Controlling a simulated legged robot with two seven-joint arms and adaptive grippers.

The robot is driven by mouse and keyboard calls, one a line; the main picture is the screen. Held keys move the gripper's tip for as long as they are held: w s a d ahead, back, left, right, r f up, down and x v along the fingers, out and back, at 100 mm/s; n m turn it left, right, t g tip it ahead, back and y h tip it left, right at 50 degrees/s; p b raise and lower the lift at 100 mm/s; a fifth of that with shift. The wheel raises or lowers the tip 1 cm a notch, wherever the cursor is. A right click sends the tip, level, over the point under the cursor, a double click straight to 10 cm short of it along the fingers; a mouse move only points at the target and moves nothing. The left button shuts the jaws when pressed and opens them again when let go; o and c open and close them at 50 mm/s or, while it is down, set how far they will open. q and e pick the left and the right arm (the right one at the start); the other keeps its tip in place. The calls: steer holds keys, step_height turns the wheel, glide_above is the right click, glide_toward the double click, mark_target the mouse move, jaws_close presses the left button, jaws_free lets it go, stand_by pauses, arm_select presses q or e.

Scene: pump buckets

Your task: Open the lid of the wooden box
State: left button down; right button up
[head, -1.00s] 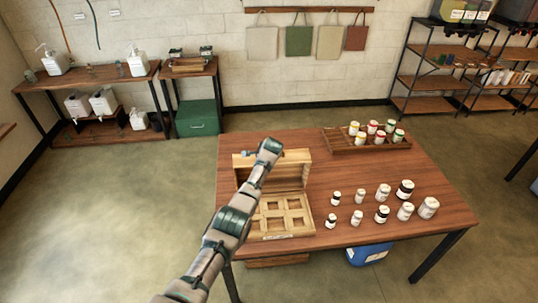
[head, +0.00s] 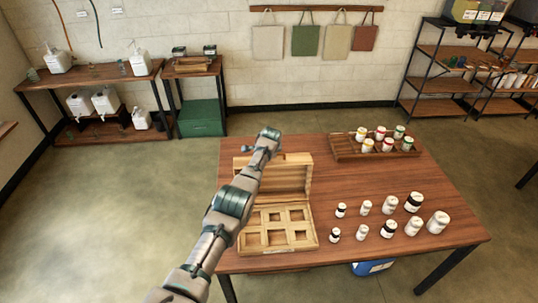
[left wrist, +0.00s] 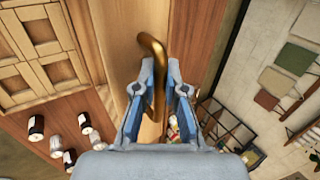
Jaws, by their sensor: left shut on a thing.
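The wooden box (head: 278,251) stands on the left part of the brown table. Its lid (head: 298,172) is raised at the back, so the square compartments inside show. My left arm crosses in front of the lid and hides part of it. My left gripper (head: 268,135) is at the lid's far upper edge. In the left wrist view, my left gripper (left wrist: 160,80) is shut on the curved brass handle (left wrist: 154,55) of the lid. The box's compartments (left wrist: 40,45) also show there at the upper left. My right gripper is in no view.
Several white bottles (head: 388,229) stand on the table (head: 345,178) right of the box. A wooden tray (head: 347,154) with several capped bottles is at the back right. Between box, tray and bottles the tabletop is bare. Shelves (head: 440,80) stand along the back wall.

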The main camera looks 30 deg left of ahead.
arm_select(q)
steer(key=shift+s+f, duration=0.25)
steer(key=shift+f, duration=0.25)
steer(key=c, duration=1.5)
jaws_free()
steer(key=shift+w, duration=0.1)
steer(key=shift+w+a, duration=0.1)
steer(key=shift+a, duration=0.05)
steer(key=shift+r, duration=0.15)
steer(key=shift+r, duration=0.35)
steer(key=v, duration=1.1)
